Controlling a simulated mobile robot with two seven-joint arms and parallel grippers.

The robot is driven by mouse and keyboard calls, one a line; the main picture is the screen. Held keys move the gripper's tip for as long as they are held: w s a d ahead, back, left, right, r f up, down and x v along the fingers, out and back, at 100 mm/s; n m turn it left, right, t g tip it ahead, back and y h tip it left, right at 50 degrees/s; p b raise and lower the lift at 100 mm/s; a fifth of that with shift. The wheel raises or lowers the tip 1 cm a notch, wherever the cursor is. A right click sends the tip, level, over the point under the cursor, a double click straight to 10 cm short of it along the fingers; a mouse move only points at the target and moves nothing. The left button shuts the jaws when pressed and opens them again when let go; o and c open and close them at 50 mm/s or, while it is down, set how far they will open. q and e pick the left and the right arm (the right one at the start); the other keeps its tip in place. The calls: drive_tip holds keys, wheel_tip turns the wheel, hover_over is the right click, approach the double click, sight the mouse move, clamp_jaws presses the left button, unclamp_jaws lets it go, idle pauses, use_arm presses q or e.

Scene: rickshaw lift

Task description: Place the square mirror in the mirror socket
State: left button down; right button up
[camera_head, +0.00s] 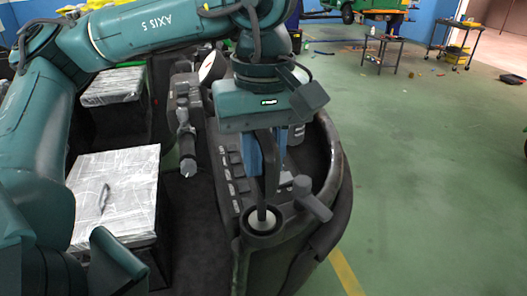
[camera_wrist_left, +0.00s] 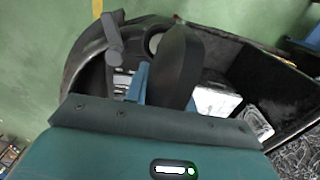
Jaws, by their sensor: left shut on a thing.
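My left gripper (camera_head: 263,152) has blue fingers shut on a dark, flat mirror (camera_head: 270,172), which shows nearly edge-on in the head view. In the left wrist view, the dark mirror (camera_wrist_left: 180,65) stands up beside a blue finger (camera_wrist_left: 140,83), which it partly covers. A round, pale-centred socket (camera_head: 262,221) with a dark rim lies right below the mirror's lower end. The socket also shows in the left wrist view (camera_wrist_left: 155,42), partly behind the mirror. I cannot tell whether the mirror's lower end is inside it.
The socket sits on a dark dashboard (camera_head: 230,170) with a row of switches. A grey lever (camera_head: 313,198) stands close right of the socket, and a handlebar grip (camera_head: 185,140) is to the left. A wrapped box (camera_head: 115,190) is lower left.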

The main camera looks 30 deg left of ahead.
use_arm(q)
drive_tip(key=shift+f, duration=0.2)
drive_tip(key=c, duration=1.2)
unclamp_jaws()
drive_tip(key=shift+o, duration=0.2)
drive_tip(key=shift+r, duration=0.2)
